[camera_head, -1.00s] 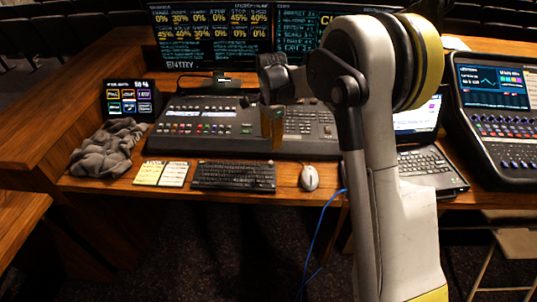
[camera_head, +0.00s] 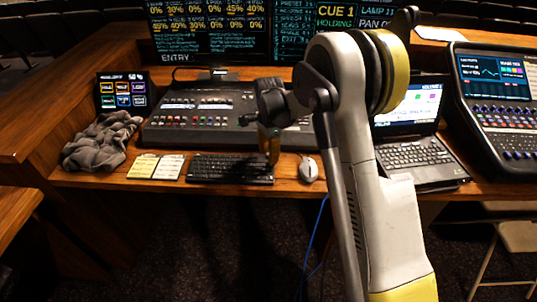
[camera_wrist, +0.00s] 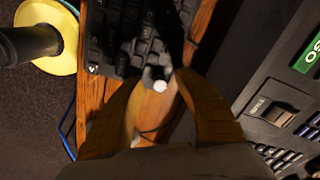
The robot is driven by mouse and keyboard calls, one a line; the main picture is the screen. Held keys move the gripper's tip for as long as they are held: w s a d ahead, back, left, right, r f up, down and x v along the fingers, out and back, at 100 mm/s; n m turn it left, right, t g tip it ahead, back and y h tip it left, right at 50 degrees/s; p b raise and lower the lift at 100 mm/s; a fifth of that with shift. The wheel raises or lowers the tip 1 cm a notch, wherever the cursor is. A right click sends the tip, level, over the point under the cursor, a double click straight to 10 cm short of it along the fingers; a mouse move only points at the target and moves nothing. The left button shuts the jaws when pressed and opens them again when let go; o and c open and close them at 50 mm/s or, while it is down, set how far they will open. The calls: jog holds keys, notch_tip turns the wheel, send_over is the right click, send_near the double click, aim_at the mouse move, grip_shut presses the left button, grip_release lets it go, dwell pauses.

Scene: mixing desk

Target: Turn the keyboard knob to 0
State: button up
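The black keyboard (camera_head: 232,169) lies on the desk in front of the mixing console in the head view. My gripper (camera_head: 270,160) hangs over its right end, fingers pointing down. In the wrist view, the keyboard's keys (camera_wrist: 120,32) fill the top middle. My gripper's brown-orange fingers (camera_wrist: 159,76) stand apart around a small grey rounded thing (camera_wrist: 153,75) with a white spot, at the keyboard's end. It looks like the knob, but blur and shadow hide its setting. I cannot tell whether the fingers touch it.
A white mouse (camera_head: 308,169) lies just right of the keyboard. Yellow and white notes (camera_head: 156,167) and a grey cloth (camera_head: 103,142) lie to the left. The console (camera_head: 200,128) is behind. A laptop (camera_head: 415,153) and another mixer (camera_head: 497,105) are at the right.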

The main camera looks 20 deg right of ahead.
grip_shut()
jog(key=shift+n, duration=0.3)
